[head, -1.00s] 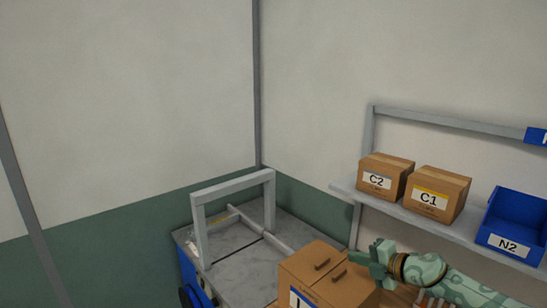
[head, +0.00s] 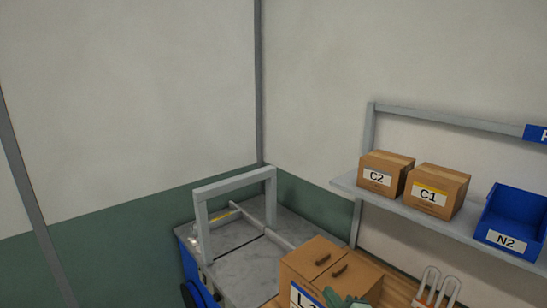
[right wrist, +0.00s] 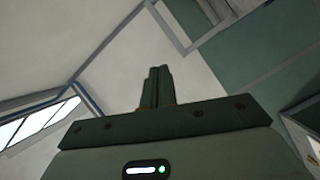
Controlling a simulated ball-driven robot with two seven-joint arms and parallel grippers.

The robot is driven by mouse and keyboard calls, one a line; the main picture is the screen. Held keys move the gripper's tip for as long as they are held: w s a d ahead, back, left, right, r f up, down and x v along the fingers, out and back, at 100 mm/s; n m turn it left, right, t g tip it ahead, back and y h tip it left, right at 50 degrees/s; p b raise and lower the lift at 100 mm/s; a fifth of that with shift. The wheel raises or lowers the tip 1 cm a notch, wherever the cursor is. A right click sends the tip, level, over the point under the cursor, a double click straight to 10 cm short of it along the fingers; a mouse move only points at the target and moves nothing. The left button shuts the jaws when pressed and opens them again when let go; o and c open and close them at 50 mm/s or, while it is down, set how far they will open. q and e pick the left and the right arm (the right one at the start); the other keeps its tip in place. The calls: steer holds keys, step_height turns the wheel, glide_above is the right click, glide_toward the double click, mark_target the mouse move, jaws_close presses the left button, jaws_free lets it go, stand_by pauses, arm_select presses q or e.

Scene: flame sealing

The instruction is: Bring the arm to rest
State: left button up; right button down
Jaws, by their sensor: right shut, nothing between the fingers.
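My left gripper is in neither view.
A shelf (head: 425,217) on the right holds box C2 (head: 386,173), box C1 (head: 438,190) and blue bin N2 (head: 513,222). A grey-topped cart (head: 245,262) with an upright frame stands left of the brown box. A white looped rack (head: 437,288) is at the lower right.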

steer(key=s+d+f+m+g+h, duration=0.25)
steer(key=s+d, duration=0.35)
steer(key=s, duration=0.3)
steer(key=s+d+f+m+g+h, duration=0.25)
steer(key=s+d+g+h, duration=0.2)
steer(key=s, duration=0.35)
steer(key=s+d+f+m+g+h, duration=0.2)
steer(key=s+d+m, duration=0.3)
steer(key=s, duration=0.4)
steer(key=s+a+f+g+y+b, duration=0.25)
steer(key=f+b, duration=0.45)
steer(key=f, duration=1.4)
steer(key=s+a+f+g+y+b, duration=0.1)
steer(key=s+f+b, duration=0.2)
steer(key=f+b, duration=1.15)
steer(key=s+f+g+b, duration=0.1)
steer(key=s+f, duration=0.5)
steer(key=f, duration=0.4)
steer(key=s+f+m+b, duration=0.1)
steer(key=s+f, duration=0.5)
steer(key=f, duration=0.4)
steer(key=s+f+m+g+b, duration=0.1)
steer(key=s+f, duration=0.5)
steer(key=f, duration=0.4)
steer(key=shift+s+g+y, duration=0.3)
steer(key=shift+g+y, duration=0.05)
steer(key=shift+y, duration=0.1)
steer(key=shift+f, duration=0.1)
